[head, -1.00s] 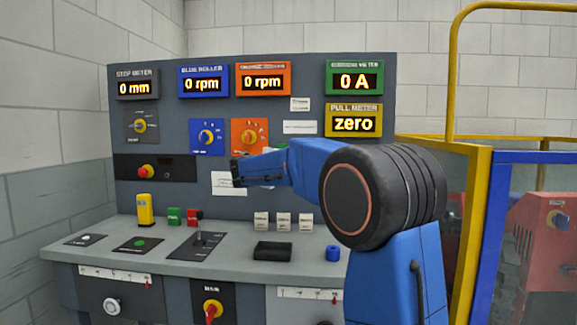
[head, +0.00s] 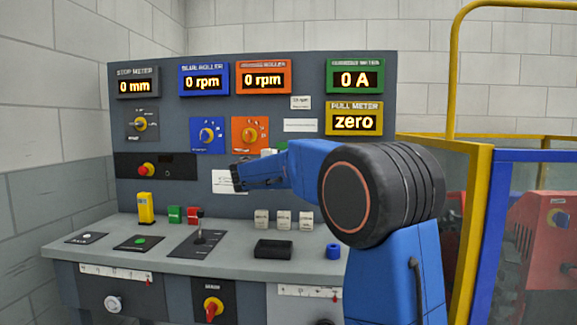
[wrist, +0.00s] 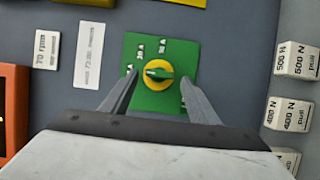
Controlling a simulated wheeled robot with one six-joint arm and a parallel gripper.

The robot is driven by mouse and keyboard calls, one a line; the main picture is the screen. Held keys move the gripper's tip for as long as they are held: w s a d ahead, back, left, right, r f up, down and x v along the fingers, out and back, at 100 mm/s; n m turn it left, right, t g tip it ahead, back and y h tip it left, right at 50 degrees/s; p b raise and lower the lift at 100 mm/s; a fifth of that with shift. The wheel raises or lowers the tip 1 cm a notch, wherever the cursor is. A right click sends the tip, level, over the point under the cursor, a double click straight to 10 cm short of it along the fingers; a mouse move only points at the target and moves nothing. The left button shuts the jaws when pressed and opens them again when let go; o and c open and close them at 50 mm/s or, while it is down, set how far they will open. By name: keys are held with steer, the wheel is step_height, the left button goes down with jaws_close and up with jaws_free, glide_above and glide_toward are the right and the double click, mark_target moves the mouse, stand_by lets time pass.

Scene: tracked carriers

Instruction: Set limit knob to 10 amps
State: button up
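The bar lies roughly level in the wrist view; which end points to a mark is unclear. My gripper (wrist: 160,77) is open, its two grey fingers on either side of the knob with gaps; I cannot tell their depth from the panel. In the head view my gripper (head: 238,176) is before the upright panel, and my arm mostly hides the green plate. The green current meter (head: 355,77) reads 0 A.
Blue (head: 207,135) and orange (head: 249,133) knob plates are on the panel close by. White weight blocks (head: 283,219), a lever (head: 201,230) and a black tray (head: 273,249) are on the desk below. A yellow-framed guard (head: 470,230) stands at the right.

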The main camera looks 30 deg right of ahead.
steer(key=v, duration=1.7)
steer(key=shift+s+a, duration=0.15)
steer(key=shift+a, duration=0.05)
steer(key=s+d+f+m+g+y, duration=0.2)
steer(key=s+d+f+y, duration=0.1)
steer(key=s+f, duration=0.75)
steer(key=s+d+f+m+g+y, duration=0.1)
steer(key=s+d+f+g+y, duration=0.25)
steer(key=s+f, duration=0.65)
steer(key=s+a+f+m+y, duration=0.2)
steer(key=s+a+f+y, duration=0.2)
steer(key=s, duration=0.7)
steer(key=s+a+f+m+y, duration=0.1)
steer(key=s+a+f+y, duration=0.3)
steer(key=s+a+f, duration=0.3)
steer(key=s+f, duration=0.2)
steer(key=s, duration=0.2)
steer(key=shift+a+f+m, duration=0.15)
steer(key=shift+a+m, duration=0.25)
steer(key=shift+s+t+y, duration=0.1)
steer(key=shift+t+y, duration=0.15)
